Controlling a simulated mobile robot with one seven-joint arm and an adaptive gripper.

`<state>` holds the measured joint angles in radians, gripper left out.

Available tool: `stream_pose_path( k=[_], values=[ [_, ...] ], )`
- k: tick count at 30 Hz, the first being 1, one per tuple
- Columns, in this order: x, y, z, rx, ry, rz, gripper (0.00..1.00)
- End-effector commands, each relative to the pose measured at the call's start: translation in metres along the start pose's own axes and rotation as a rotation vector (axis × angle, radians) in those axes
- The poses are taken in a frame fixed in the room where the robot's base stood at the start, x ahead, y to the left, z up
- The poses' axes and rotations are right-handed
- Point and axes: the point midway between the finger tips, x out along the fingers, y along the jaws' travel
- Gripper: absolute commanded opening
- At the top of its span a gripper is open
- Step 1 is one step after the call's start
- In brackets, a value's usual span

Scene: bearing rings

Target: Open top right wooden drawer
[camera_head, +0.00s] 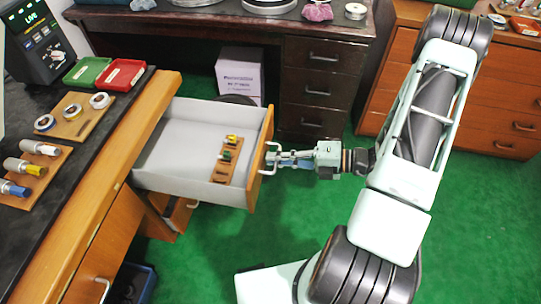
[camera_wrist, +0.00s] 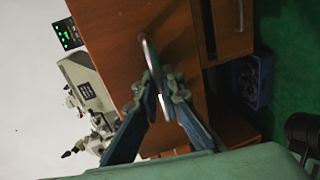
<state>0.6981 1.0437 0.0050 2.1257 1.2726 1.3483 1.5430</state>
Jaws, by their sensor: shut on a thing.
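The top right wooden drawer (camera_head: 255,158) stands pulled well out of the wooden bench at the left, its pale inside showing in the head view. A wooden block with small yellow and green parts (camera_head: 228,155) lies in it near the front. My gripper (camera_head: 277,158) is at the drawer's front, shut on its metal handle (camera_head: 268,157). In the wrist view the handle (camera_wrist: 150,55) runs between my gripper's fingertips (camera_wrist: 157,80), against the brown drawer front (camera_wrist: 185,60).
The bench top (camera_head: 97,146) holds wooden trays, red and green bins and a dark device. Another drawer (camera_head: 182,212) below is slightly open. A dark cabinet (camera_head: 318,85) and a wooden cabinet (camera_head: 490,100) stand behind. Green floor (camera_head: 225,240) is clear in front.

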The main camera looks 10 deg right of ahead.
Motion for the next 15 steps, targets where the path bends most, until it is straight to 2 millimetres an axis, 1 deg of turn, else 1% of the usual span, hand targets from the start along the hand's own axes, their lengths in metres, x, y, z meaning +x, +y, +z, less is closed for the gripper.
stream_pose_path(
  k=[8, 9, 10, 11, 15],
  values=[
    [-0.0002, 0.0003, 0.0008, -0.001, -0.001, 0.001, 0.0],
    [-0.0002, 0.0003, 0.0008, -0.001, -0.001, 0.001, 0.1],
    [-0.0002, 0.0003, 0.0008, -0.001, -0.001, 0.001, 0.14],
    [-0.0001, 0.0003, 0.0008, -0.001, -0.001, 0.001, 0.15],
    [0.0, 0.0002, 0.0007, -0.001, -0.001, 0.0, 0.15]
  ],
)
